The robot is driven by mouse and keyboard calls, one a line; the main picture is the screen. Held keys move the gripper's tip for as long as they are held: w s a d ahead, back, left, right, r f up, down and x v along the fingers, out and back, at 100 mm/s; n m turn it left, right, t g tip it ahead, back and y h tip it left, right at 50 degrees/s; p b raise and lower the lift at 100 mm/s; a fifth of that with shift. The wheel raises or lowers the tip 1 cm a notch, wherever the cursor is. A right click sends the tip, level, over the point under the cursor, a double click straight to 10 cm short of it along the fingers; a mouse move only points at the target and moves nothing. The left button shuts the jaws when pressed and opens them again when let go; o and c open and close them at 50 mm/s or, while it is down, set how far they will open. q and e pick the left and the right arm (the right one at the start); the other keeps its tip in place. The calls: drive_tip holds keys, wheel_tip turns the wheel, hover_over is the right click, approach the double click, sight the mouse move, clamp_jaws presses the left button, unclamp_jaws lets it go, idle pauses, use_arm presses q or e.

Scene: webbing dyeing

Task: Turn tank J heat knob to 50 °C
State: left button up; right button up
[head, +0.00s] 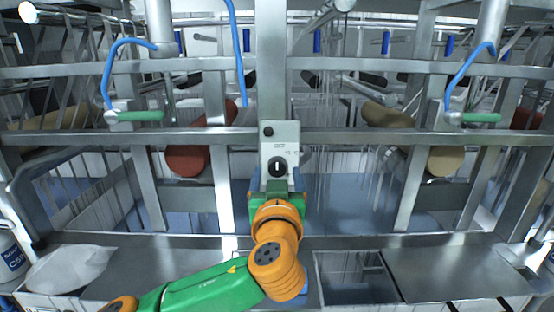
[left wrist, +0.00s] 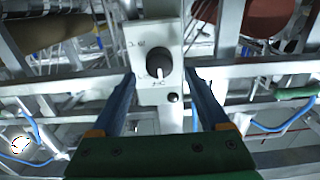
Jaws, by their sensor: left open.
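A dark round knob (head: 277,167) sits on a pale control panel (head: 280,138) fixed to a steel upright. It also shows in the left wrist view (left wrist: 158,64), with a white pointer mark toward the picture's bottom. The panel's markings are too small to read, so I cannot tell the tank letter or the set temperature. My left gripper (head: 277,181) is open, just in front of the panel, below the knob in the head view. In the left wrist view its blue fingers (left wrist: 160,76) stand apart, one on either side of the panel. Contact with the knob is not visible.
A small black button (head: 268,131) is on the panel. Steel rails (head: 400,137) cross in front of tanks with red (head: 187,160) and tan rolls (head: 444,161). Green-handled valves (head: 140,116) hang left and right. A white bag (head: 70,268) lies on the front ledge.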

use_arm(q)
drive_tip(key=shift+w+f, duration=0.25)
drive_tip(key=shift+w, duration=0.7)
drive_tip(key=shift+w+f, duration=0.2)
drive_tip(key=shift+w, duration=0.15)
drive_tip(key=shift+s+r, duration=0.15)
drive_tip(key=shift+s, duration=0.1)
drive_tip(key=c, duration=0.7)
clamp_jaws()
drive_tip(key=shift+f+m+b, duration=0.25)
drive_tip(key=shift+m+b, duration=0.15)
drive_tip(key=shift+b, duration=0.4)
drive_tip(key=shift+m+b, duration=0.6)
drive_tip(key=shift+b, duration=0.1)
drive_tip(key=shift+m, duration=0.4)
drive_tip(key=shift+r+m, duration=0.25)
drive_tip(key=shift+m, duration=0.65)
drive_tip(key=m, duration=0.3)
drive_tip(key=shift+r+m, duration=0.1)
drive_tip(key=shift+m, duration=0.2)
drive_tip(key=shift+m+p, duration=0.7)
drive_tip(key=shift+m, duration=0.9)
use_arm(e)
drive_tip(key=shift+w+f, duration=0.25)
drive_tip(key=shift+f, duration=0.35)
use_arm(q)
drive_tip(key=shift+m, duration=0.3)
